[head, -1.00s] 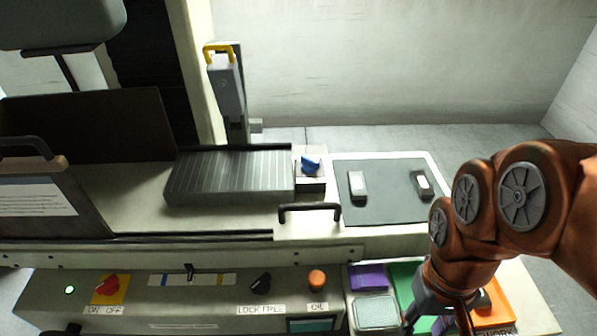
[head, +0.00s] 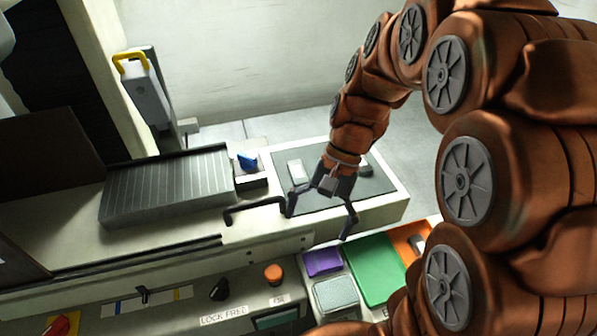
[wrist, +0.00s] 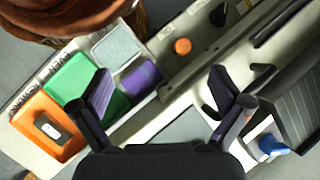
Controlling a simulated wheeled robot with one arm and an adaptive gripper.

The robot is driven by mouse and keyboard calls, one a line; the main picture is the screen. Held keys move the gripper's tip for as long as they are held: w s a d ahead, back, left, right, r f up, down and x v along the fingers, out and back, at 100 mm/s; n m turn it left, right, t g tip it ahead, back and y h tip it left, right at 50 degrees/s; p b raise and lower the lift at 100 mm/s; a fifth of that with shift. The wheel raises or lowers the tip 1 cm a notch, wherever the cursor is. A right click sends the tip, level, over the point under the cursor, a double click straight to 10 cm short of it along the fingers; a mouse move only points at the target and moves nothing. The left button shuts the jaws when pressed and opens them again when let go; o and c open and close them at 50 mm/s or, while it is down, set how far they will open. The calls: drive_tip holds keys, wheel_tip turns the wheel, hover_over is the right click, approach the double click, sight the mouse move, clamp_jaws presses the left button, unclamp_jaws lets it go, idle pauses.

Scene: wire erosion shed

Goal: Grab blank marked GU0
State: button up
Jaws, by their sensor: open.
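Two small blanks lie on the dark mat (head: 318,199) in the head view. One pale grey blank (head: 295,171) lies near its left side, and another (head: 366,169) is partly covered by my arm. A grey blank with a light face (wrist: 47,127) lies in the orange tray in the wrist view. I cannot read a GU0 mark on any of them. My gripper (head: 319,218) is open and empty, fingers spread, over the front of the mat area. Its fingers also show in the wrist view (wrist: 160,85), with no blank between them.
The orange tray (head: 402,237), green tray (head: 372,270), purple block (head: 322,262) and grey pad (head: 335,295) lie on the front ledge. A black handle (head: 255,205) and a blue-topped item (head: 248,161) stand left of the mat. An orange knob (head: 273,274) sits on the panel.

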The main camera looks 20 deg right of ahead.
sight(305, 170)
drive_tip(key=w+d+m+y, duration=0.1)
drive_tip(key=w+m, duration=0.1)
drive_tip(key=w, duration=0.2)
drive_tip(key=w+d+f+m+y, duration=0.1)
drive_tip(key=w+d+m+y, duration=0.1)
drive_tip(key=w, duration=0.3)
drive_tip(key=w+d+f+m+t+y+p, duration=0.1)
drive_tip(key=w+m+y, duration=0.1)
drive_tip(key=w, duration=0.2)
drive_tip(key=shift+w+d, duration=0.2)
drive_tip(key=shift+w, duration=0.15)
drive_tip(key=w+d+f+m+t+y, duration=0.1)
drive_tip(key=w+d, duration=0.1)
drive_tip(key=w, duration=0.1)
drive_tip(key=w+d+f+m+t+y, duration=0.1)
drive_tip(key=w+d+f+m, duration=0.1)
drive_tip(key=w+d, duration=0.1)
drive_tip(key=w+d+f+m+t+y+p, duration=0.1)
drive_tip(key=w+d+m, duration=0.1)
drive_tip(key=d, duration=0.1)
drive_tip(key=shift+w+d+f+y, duration=0.15)
drive_tip(key=shift+w+y, duration=0.15)
drive_tip(key=shift+w, duration=0.1)
drive_tip(key=p+x, duration=0.2)
drive_tip(key=x, duration=0.4)
drive_tip(key=shift+s+a+p, duration=0.15)
drive_tip(key=shift+a+p, duration=0.2)
drive_tip(key=shift+a, duration=0.05)
drive_tip(key=shift+a+f, duration=0.25)
drive_tip(key=shift+a, duration=0.2)
